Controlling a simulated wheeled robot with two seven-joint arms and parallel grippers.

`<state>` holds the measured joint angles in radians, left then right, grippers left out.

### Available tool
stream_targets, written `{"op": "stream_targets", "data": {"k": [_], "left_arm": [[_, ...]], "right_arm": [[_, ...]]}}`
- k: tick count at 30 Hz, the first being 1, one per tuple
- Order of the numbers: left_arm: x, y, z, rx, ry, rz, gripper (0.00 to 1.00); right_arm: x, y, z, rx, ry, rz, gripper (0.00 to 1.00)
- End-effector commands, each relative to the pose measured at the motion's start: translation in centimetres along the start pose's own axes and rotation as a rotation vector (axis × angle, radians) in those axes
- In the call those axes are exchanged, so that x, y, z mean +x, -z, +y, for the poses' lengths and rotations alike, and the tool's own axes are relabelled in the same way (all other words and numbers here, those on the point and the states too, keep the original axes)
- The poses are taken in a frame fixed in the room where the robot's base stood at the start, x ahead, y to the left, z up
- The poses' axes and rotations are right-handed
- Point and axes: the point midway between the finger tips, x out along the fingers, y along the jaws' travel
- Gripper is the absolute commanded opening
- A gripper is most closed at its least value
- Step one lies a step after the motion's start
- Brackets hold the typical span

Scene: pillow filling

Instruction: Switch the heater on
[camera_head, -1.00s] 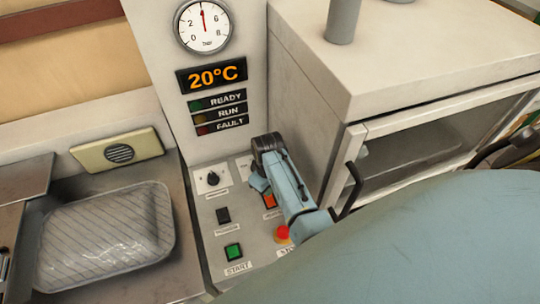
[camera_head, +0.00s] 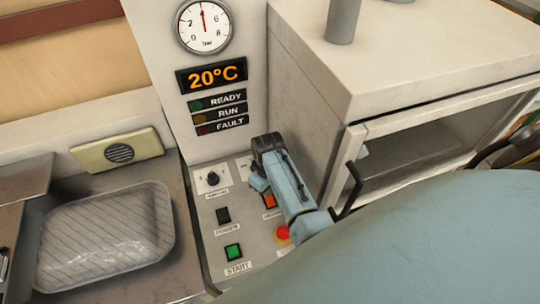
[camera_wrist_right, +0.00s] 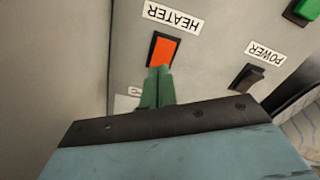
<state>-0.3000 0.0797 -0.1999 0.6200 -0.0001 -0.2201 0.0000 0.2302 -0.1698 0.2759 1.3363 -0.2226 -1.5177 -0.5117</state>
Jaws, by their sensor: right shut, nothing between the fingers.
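The heater switch is an orange rocker in a black frame. In the right wrist view the heater switch (camera_wrist_right: 162,50) sits beside its HEATER label (camera_wrist_right: 172,17). In the head view the heater switch (camera_head: 270,200) is partly covered by my right gripper (camera_head: 262,186). The closed green fingertips of my right gripper (camera_wrist_right: 160,76) are at the lower edge of the switch in the wrist view. They overlap it there, and I cannot tell whether they press it. The right gripper is shut and empty. My left gripper is not in view.
The black POWER switch (camera_head: 223,215), green START button (camera_head: 233,251) and red button (camera_head: 283,232) are close by on the panel. A display (camera_head: 211,75) reads 20°C. A white cabinet (camera_head: 300,75) stands at right, a plastic-wrapped pack (camera_head: 105,238) lies at left.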

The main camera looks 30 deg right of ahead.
Motion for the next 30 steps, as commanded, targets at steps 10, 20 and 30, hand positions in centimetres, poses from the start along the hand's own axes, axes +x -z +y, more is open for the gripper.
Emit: {"op": "stream_targets", "data": {"k": [10,20,30], "left_arm": [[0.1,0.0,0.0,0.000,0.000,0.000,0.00],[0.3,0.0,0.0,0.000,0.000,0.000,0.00],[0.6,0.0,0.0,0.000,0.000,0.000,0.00]], "right_arm": [[0.1,0.0,0.0,0.000,0.000,0.000,0.00],[0.6,0.0,0.0,0.000,0.000,0.000,0.00],[1.1,0.0,0.0,0.000,-0.001,0.001,0.00]]}}
